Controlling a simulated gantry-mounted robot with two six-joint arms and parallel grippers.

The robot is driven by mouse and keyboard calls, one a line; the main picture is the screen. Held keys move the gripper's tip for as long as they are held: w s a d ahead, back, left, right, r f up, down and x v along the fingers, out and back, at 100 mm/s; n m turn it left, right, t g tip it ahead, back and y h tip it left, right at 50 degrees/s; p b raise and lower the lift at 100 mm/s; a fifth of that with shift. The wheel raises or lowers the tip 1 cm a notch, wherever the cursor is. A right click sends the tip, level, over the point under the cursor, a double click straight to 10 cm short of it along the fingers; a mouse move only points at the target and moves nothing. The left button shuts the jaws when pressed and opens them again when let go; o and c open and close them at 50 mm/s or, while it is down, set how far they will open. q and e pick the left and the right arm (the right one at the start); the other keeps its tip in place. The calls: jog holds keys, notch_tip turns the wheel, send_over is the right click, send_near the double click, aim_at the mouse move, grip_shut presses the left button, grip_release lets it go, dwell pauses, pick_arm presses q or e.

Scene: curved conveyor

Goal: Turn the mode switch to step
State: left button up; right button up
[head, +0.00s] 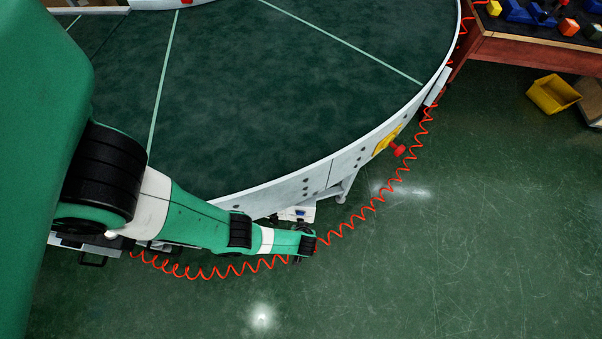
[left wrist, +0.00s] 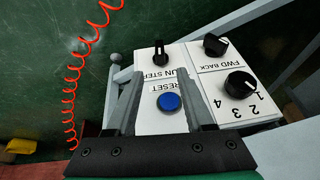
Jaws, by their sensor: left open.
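The white control panel (left wrist: 150,120) fills the middle of the left wrist view, with its lettering upside down. The mode switch (left wrist: 159,52), a black lever marked RUN STEP, sits at the panel's far left corner. Which label it points to is unclear. My left gripper (left wrist: 163,74) is open and empty over the panel, its fingertips short of the switch, with one finger on each side of the blue RESET button (left wrist: 169,102). In the head view the panel (head: 297,213) is small below the conveyor rim, and my left gripper (head: 304,247) is beside it, partly hidden by the wrist.
Two other knobs are on the panel: FWD BACK (left wrist: 216,45) and a numbered dial (left wrist: 241,84). A red coiled hose (head: 380,195) runs along the conveyor (head: 290,110). A red emergency button (head: 399,150) sticks out from the rim.

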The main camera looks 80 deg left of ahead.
pick_arm(q)
jog(key=b+x, duration=1)
jog(key=shift+a+f, duration=0.15)
jog(key=shift+f, duration=0.2)
grip_shut()
